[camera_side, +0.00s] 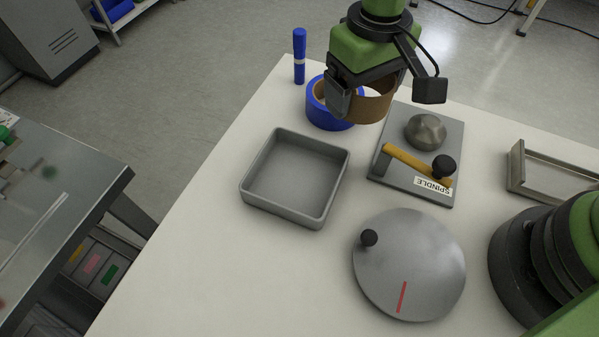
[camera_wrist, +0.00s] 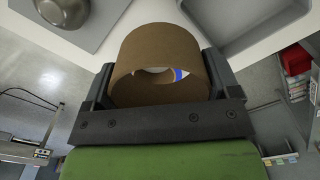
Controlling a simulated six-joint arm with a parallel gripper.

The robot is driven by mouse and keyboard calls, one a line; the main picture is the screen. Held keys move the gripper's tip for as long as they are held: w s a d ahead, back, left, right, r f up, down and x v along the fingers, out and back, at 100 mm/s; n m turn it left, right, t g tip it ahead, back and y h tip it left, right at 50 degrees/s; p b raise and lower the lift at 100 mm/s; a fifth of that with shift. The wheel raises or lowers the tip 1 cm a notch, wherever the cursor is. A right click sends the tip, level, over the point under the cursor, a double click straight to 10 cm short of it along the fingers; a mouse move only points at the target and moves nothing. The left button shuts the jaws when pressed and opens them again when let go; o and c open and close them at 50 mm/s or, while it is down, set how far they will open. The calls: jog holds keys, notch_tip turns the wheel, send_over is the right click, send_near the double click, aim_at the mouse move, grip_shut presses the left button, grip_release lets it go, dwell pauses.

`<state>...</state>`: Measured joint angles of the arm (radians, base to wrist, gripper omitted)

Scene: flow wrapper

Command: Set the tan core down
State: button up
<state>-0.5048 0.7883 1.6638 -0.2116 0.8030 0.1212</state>
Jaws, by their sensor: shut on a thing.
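The tan core (camera_side: 371,104) is a hollow brown ring. My gripper (camera_side: 352,97) is shut on it and holds it above the back of the white table. In the wrist view the core (camera_wrist: 158,52) sits between the two fingers of my gripper (camera_wrist: 158,92), its opening facing the camera. In the side view the core overlaps a blue roll (camera_side: 325,115) with a tan inner ring, which lies on the table; a bit of blue shows through the core in the wrist view. I cannot tell the exact gap between core and table.
A grey empty tray (camera_side: 255,200) stands left of centre. A spindle plate (camera_side: 398,186) with a metal dome (camera_side: 425,132) and yellow lever (camera_side: 408,160) is right of it. A round metal disc (camera_side: 420,262) lies in front. A blue marker (camera_side: 299,57) stands at the back edge.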

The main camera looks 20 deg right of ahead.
jog(key=m, duration=0.2)
send_over(296, 181)
notch_tip(296, 181, down, 10)
jog(key=shift+f, duration=0.1)
jog(key=o, duration=0.8)
jog(key=shift+c, duration=0.2)
